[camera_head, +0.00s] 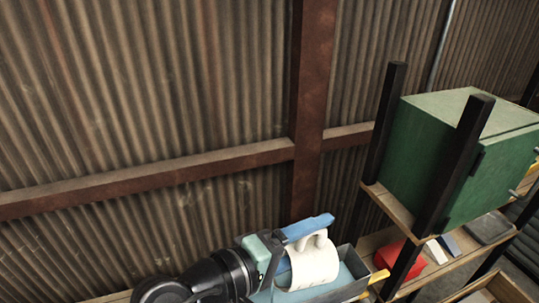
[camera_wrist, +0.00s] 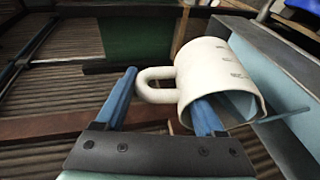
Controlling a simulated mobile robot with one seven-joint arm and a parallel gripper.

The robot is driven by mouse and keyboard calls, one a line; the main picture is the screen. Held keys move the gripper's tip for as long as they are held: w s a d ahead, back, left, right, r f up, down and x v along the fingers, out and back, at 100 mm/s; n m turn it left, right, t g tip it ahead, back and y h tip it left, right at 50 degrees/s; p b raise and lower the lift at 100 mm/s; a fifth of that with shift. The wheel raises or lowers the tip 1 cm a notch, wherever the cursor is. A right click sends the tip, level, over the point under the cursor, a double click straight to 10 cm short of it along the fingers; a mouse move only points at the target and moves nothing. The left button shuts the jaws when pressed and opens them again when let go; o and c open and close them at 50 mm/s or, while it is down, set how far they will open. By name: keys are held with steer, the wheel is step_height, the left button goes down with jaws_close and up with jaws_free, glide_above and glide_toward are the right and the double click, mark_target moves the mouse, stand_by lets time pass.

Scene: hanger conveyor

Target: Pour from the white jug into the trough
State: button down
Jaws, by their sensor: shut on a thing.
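The white jug (camera_head: 312,266) is tipped onto its side over the trough, with its handle upward in the head view. It also shows in the wrist view (camera_wrist: 212,68), with its open mouth turned toward the lower right and small dark marks on its wall. My gripper (camera_head: 306,240) is shut on the jug; in the wrist view its blue fingers (camera_wrist: 165,90) stand on either side of the handle side, one reaching into the mouth. The grey trough (camera_head: 349,291) has a pale blue inside; its long wall (camera_wrist: 275,45) runs beside the jug. I cannot make out a stream.
A green cabinet (camera_head: 425,135) stands on a wooden shelf with dark posts (camera_head: 455,165) to the right. A red bin (camera_head: 399,257) and other small items sit on the lower shelf. A corrugated wall (camera_head: 150,90) with a rusty beam (camera_head: 170,174) is behind.

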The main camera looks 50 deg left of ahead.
steer(key=shift+s+a+t+b, duration=0.1)
steer(key=shift+s+t+b, duration=0.2)
steer(key=shift+b, duration=0.3)
steer(key=shift+s+a+f+t+b, duration=0.15)
steer(key=shift+s+f+t+b, duration=0.3)
steer(key=shift+b, duration=0.85)
steer(key=shift+s+a+r+n+t+b, duration=0.25)
steer(key=shift+t+b, duration=0.4)
steer(key=shift+b, duration=0.4)
stand_by(0.6)
steer(key=p, duration=0.1)
steer(key=r+g+p, duration=0.1)
steer(key=p, duration=0.1)
steer(key=shift+w+d+p, duration=0.25)
steer(key=shift+w+p, duration=0.05)
steer(key=p, duration=0.2)
steer(key=w+g+p, duration=0.1)
steer(key=p, duration=0.1)
steer(key=shift+d+r, duration=0.2)
steer(key=shift+d, duration=0.05)
steer(key=g+p, duration=0.1)
steer(key=p, duration=0.1)
steer(key=w+m+g+p, duration=0.1)
steer(key=p, duration=0.2)
steer(key=shift+w+d, duration=0.3)
steer(key=shift+w+g+p, duration=0.1)
steer(key=shift+g+p, duration=0.2)
steer(key=shift+p, duration=0.3)
steer(key=shift+f+y, duration=0.3)
steer(key=shift+r, duration=0.1)
